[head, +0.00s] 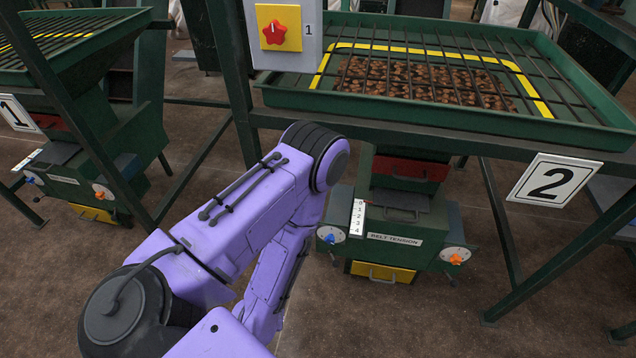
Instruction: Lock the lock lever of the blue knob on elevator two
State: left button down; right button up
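The blue knob (329,238) sits on a round white dial plate at the left of the green elevator two machine (400,225), under the hopper with the "2" sign (555,181). Its lock lever is too small to make out clearly, so its position cannot be told. My purple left arm comes in from the lower left, bends at a black elbow and runs back down left of the blue knob. Its gripper is out of view, as is my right gripper.
An orange knob (455,259) is on the machine's right side, with a "BELT TENSION" label (394,239) between. A green grated tray (440,80) overhangs the machine. A control box with a red knob (278,30) hangs upper left. Green frame posts stand around; brown floor is open at lower right.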

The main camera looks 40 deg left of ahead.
aim_at(335, 262)
jog(key=k, duration=0.3)
jog(key=u, duration=0.9)
jog(key=i, duration=0.5)
jog(key=u, duration=1.4)
jog(key=k, duration=0.7)
jog(key=z, duration=0.85)
jog(key=i, duration=1)
